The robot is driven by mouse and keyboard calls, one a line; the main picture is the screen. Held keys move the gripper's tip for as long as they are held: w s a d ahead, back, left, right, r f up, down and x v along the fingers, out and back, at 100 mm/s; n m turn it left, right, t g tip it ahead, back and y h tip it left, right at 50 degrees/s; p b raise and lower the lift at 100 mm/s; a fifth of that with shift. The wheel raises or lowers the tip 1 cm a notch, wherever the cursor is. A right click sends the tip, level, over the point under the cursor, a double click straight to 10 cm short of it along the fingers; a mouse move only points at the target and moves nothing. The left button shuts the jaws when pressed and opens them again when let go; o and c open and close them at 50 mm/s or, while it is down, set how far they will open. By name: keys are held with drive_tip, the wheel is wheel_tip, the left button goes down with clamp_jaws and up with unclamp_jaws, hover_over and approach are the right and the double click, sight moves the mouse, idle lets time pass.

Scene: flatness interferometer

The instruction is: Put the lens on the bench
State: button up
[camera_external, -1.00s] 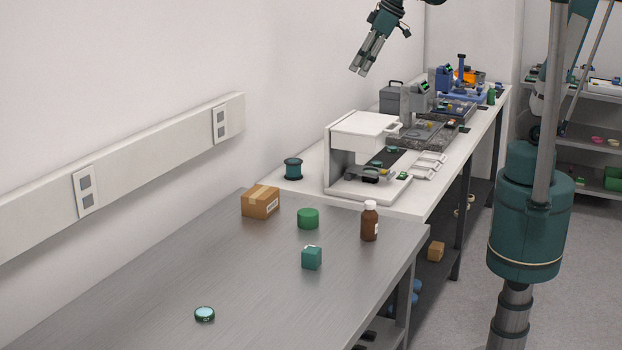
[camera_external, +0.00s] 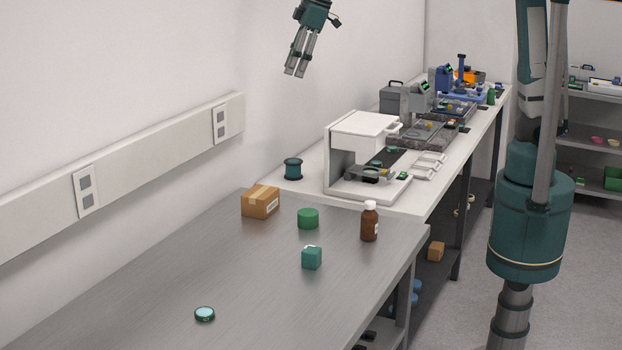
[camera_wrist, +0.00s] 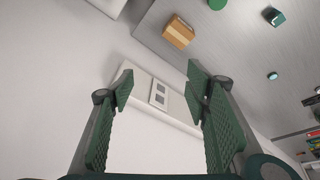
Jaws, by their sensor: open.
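The lens (camera_external: 204,314) is a small round disc with a pale blue face and a dark green rim. It lies flat on the grey steel bench (camera_external: 140,300), near the front in the external view. It also shows as a small teal disc at the right of the wrist view (camera_wrist: 272,76). My gripper (camera_external: 295,74) is open and empty, high in the air in front of the wall, far above and behind the lens. In the wrist view its two green fingers (camera_wrist: 159,76) stand wide apart, with only wall and a socket plate between them.
A cardboard box (camera_external: 261,202), green cylinder (camera_external: 308,218), teal cube (camera_external: 312,258) and brown bottle (camera_external: 369,222) stand on the steel bench. A white instrument (camera_external: 363,133) stands on the white bench (camera_external: 310,172) behind. The steel around the lens is clear.

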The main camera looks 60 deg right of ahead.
drive_tip(key=w+a+f+n+g, duration=0.1)
drive_tip(key=w+a+f, duration=0.15)
drive_tip(key=a, duration=0.75)
drive_tip(key=w+a+f+n, duration=0.2)
drive_tip(key=w+a, duration=0.1)
drive_tip(key=a, duration=0.7)
drive_tip(key=n+g+h, duration=0.2)
drive_tip(key=n+g, duration=0.1)
drive_tip(key=n, duration=0.4)
hover_over(204, 309)
wheel_tip(204, 309, down, 31)
drive_tip(key=shift+w+d+f, duration=0.1)
drive_tip(key=shift+w+d, duration=0.05)
drive_tip(key=shift+s+a+f, duration=0.2)
drive_tip(key=shift+s, duration=0.1)
drive_tip(key=shift+f, duration=1.3)
